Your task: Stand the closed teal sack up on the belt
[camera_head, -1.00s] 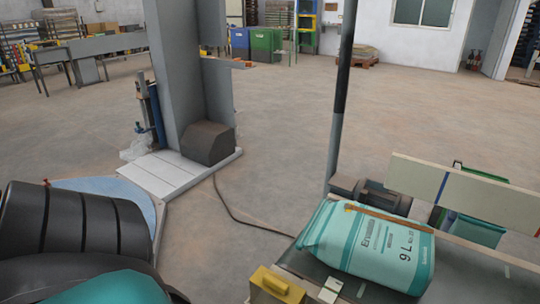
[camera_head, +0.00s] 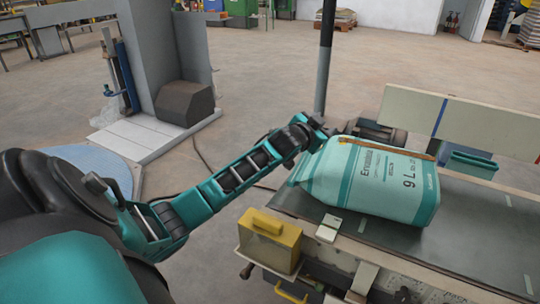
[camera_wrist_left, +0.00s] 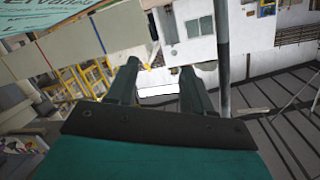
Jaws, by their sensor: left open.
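The teal sack (camera_head: 365,185) lies or leans on the dark belt (camera_head: 470,230), with its printed face towards me and an orange strip along its far upper edge. I cannot tell its exact tilt. My left gripper (camera_head: 318,128) is at the sack's far left end, its fingers partly hidden in the head view. In the left wrist view my left gripper (camera_wrist_left: 158,76) is open with nothing between its fingers. The sack (camera_wrist_left: 50,35) shows there at the upper left, outside the fingers. My right gripper is not in view.
A pale guard board (camera_head: 460,125) runs along the belt's far side, with a dark motor (camera_head: 375,132) and a dark post (camera_head: 325,60) near the sack's far end. A yellow box (camera_head: 268,238) sits at the near edge. The belt right of the sack is clear.

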